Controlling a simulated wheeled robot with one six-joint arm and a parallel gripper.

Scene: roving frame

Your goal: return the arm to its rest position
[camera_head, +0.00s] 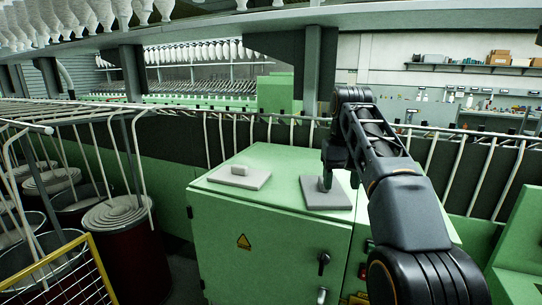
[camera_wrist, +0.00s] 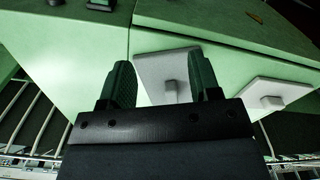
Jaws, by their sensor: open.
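My arm reaches in from the lower right in the head view, and my gripper (camera_head: 327,183) points down over a grey square plate (camera_head: 335,204) on top of a green cabinet (camera_head: 268,232). In the wrist view my gripper (camera_wrist: 162,80) is open, its two dark fingers apart. The same plate (camera_wrist: 160,64) shows behind and between the fingers, with a small grey block on it between them in the picture. I cannot tell whether the fingers touch the plate or block.
A second grey plate (camera_head: 252,184) with a raised block lies left on the cabinet top; it also shows in the wrist view (camera_wrist: 285,88). Pale metal rails (camera_head: 206,145) run behind the cabinet. Dark red drums (camera_head: 132,250) and a yellow-framed mesh (camera_head: 65,275) stand left.

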